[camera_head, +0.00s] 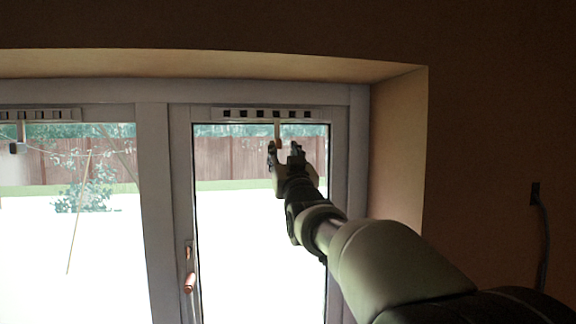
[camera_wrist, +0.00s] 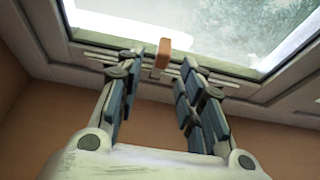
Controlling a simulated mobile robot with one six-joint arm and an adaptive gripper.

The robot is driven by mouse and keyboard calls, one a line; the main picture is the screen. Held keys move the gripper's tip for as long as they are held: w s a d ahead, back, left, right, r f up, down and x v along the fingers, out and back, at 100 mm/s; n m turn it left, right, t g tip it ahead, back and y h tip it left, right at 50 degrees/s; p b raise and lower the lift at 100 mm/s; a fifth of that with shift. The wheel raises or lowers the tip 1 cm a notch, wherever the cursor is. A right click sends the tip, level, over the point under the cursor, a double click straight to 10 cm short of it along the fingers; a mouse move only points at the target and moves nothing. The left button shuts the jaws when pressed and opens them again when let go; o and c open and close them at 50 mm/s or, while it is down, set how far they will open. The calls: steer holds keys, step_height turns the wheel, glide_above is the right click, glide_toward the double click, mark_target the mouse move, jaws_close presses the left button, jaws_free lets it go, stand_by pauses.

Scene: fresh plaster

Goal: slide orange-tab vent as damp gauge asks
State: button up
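The orange-tab vent (camera_head: 240,114) is a pale slotted strip along the top of the right window, with a row of dark openings. Its orange-brown tab (camera_head: 277,130) hangs down near the right part of the strip; it also shows in the wrist view (camera_wrist: 162,53). My gripper (camera_head: 285,148) is raised just below the vent. In the wrist view its blue-padded fingers (camera_wrist: 162,66) are apart, with the tab in the gap near the fingertips. No contact with the tab shows. I see no damp gauge in either view.
A second slotted vent (camera_head: 50,115) with a dark grey tab (camera_head: 17,147) tops the left window. A copper-coloured handle (camera_head: 190,282) is on the right window's frame. The plaster reveal (camera_head: 397,150) closes in on the right. A cable (camera_head: 544,240) hangs from the right wall.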

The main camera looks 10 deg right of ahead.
steer(key=v, duration=0.5)
steer(key=shift+s+f, duration=0.1)
steer(key=s+f+g+b, duration=0.3)
steer(key=s+f+b, duration=0.3)
steer(key=f, duration=0.6)
steer(key=s+f+g+b, duration=0.3)
steer(key=s+f+b, duration=0.3)
steer(key=f, duration=0.7)
steer(key=s+f+g+b, duration=0.4)
steer(key=s+f+b, duration=0.2)
steer(key=f, duration=0.6)
steer(key=s+f+g+b, duration=0.4)
steer(key=s+f+b, duration=0.2)
steer(key=s+f, duration=0.6)
steer(key=s+f+g+b, duration=0.3)
steer(key=s+f+b, duration=0.3)
steer(key=s+f, duration=0.6)
step_height(320, 180, down, 7)
steer(key=shift+s+a+r+g, duration=0.25)
steer(key=shift+s+a+g, duration=0.05)
steer(key=shift+s+g, duration=0.1)
